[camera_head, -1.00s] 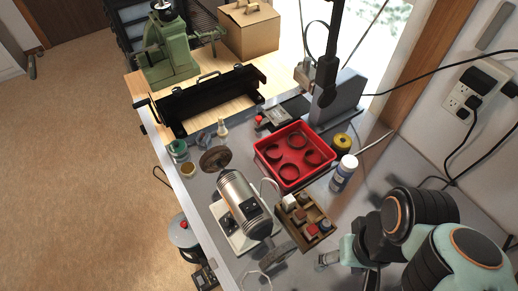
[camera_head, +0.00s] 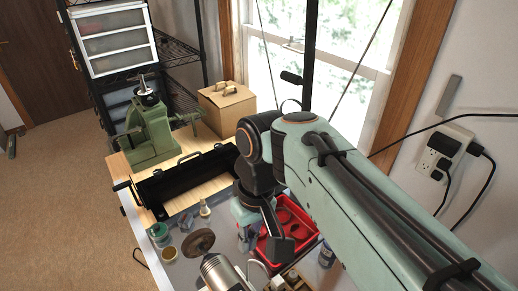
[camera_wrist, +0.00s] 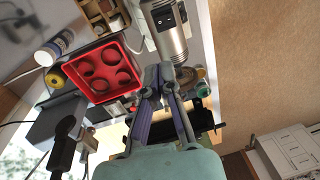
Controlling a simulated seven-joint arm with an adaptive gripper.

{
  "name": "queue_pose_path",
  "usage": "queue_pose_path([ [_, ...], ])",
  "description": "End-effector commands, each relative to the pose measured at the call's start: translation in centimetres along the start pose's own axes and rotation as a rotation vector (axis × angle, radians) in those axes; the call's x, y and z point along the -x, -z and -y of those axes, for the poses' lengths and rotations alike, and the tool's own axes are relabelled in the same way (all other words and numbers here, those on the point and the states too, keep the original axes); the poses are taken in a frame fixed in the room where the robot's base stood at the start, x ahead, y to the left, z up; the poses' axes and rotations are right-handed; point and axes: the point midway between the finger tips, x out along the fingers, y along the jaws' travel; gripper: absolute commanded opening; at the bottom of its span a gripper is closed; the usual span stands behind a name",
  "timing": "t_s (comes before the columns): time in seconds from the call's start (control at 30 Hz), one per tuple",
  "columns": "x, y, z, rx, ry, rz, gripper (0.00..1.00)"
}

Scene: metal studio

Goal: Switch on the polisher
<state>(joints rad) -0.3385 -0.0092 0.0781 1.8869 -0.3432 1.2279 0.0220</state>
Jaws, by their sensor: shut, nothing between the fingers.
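The polisher (camera_head: 222,273) is a silver motor with a brown buffing wheel (camera_head: 198,243) on its far end. The bottom edge of the head view cuts off its near part. In the wrist view the silver motor body (camera_wrist: 170,32) is at the top middle, and its wheel (camera_wrist: 186,75) is partly behind a finger. A small dark patch on the base beside the motor may be the switch, but it is unclear. My gripper (camera_wrist: 158,74) is shut and empty, above the bench; in the picture its fingertips lie just below the motor, apart from it.
A wooden compartment box (camera_wrist: 103,15) and a white bottle (camera_wrist: 52,48) are near.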

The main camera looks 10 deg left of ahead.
Motion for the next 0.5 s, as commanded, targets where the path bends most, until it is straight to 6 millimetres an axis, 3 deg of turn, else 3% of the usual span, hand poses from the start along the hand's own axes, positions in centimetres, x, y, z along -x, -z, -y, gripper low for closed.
queue_pose_path([
  [0.13,-1.9,0.5,1.7,0.059,0.023,0.059,0.00],
  [0.5,-1.9,0.5,1.8,0.063,0.022,0.058,0.00],
])
